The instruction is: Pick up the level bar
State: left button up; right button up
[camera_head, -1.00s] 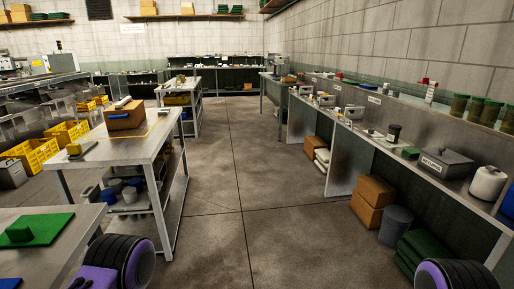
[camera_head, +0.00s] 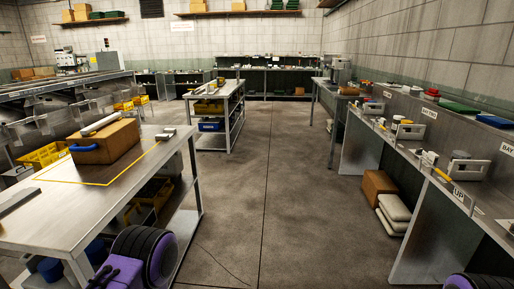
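I cannot make out for certain which thing is the level bar. On the near left table (camera_head: 75,222), a grey bar-like piece (camera_head: 17,200) lies at the left edge of the picture, cut off by it. A small grey block (camera_head: 167,133) lies near the table's far right corner. Small pieces, one of them yellow (camera_head: 211,87), lie on the farther table (camera_head: 226,97), too small to tell apart. Purple and black parts of my arms show at the bottom left and bottom right. The fingers of both grippers are out of view.
A cardboard box (camera_head: 108,142) with a white roll (camera_head: 100,124) on top stands on the near table, by a yellow outline. A long bench with small devices (camera_head: 408,130) runs along the right. A box (camera_head: 377,188) stands under it. The aisle floor (camera_head: 280,190) is clear.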

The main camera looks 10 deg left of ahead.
aim_at(89, 131)
jog(key=u, duration=0.55)
jog(key=i, duration=1.85)
jog(key=u, duration=0.6)
